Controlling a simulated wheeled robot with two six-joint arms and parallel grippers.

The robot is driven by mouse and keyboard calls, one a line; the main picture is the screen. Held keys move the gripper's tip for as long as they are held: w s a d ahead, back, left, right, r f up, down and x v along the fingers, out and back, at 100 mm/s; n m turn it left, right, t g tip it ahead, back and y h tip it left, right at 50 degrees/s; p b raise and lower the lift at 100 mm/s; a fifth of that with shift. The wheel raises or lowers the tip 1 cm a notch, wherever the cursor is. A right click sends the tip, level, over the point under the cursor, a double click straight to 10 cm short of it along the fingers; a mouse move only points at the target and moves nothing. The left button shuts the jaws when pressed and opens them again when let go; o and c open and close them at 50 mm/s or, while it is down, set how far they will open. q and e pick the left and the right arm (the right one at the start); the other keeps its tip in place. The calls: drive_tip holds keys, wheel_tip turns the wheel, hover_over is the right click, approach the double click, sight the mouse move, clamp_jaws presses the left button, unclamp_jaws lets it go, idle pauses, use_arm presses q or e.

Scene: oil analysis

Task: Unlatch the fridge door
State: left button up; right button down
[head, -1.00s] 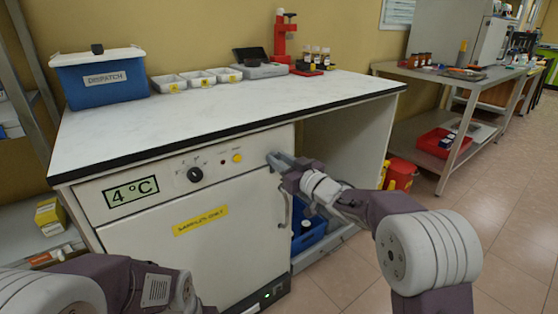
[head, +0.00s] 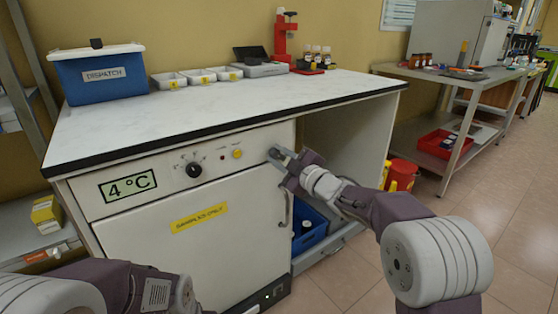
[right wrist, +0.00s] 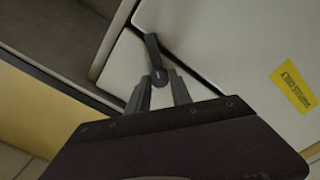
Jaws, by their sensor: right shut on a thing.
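The white fridge door (head: 180,250) with a yellow label is under the counter and looks shut. Its upright handle (head: 284,212) is on its right side. A small dark latch lever (right wrist: 152,48) is at the door's upper corner by the control panel. In the right wrist view its free end lies by the seam between door and panel. My right gripper (head: 277,157) is shut on the latch lever; its fingers (right wrist: 158,82) also show in the right wrist view. My left arm is at the lower left, with its fingers out of view.
The control panel (head: 215,160) has a knob and a 4 °C display. A blue crate (head: 309,233) stands in the open bay right of the fridge. The counter (head: 210,110) holds a blue dispatch box (head: 101,75), white trays and a red device.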

drive_tip(key=n, duration=0.1)
drive_tip(key=n+b, duration=0.1)
drive_tip(key=n, duration=0.1)
drive_tip(key=n+b, duration=0.1)
drive_tip(key=shift+f, duration=0.25)
drive_tip(key=shift+n+b, duration=1)
drive_tip(key=shift+n, duration=1)
drive_tip(key=c, duration=1.1)
unclamp_jaws()
drive_tip(key=shift+r, duration=0.1)
drive_tip(key=shift+c, duration=0.2)
drive_tip(key=shift+s, duration=0.1)
drive_tip(key=p+v, duration=0.2)
drive_tip(key=v, duration=0.7)
drive_tip(key=shift+p, duration=0.3)
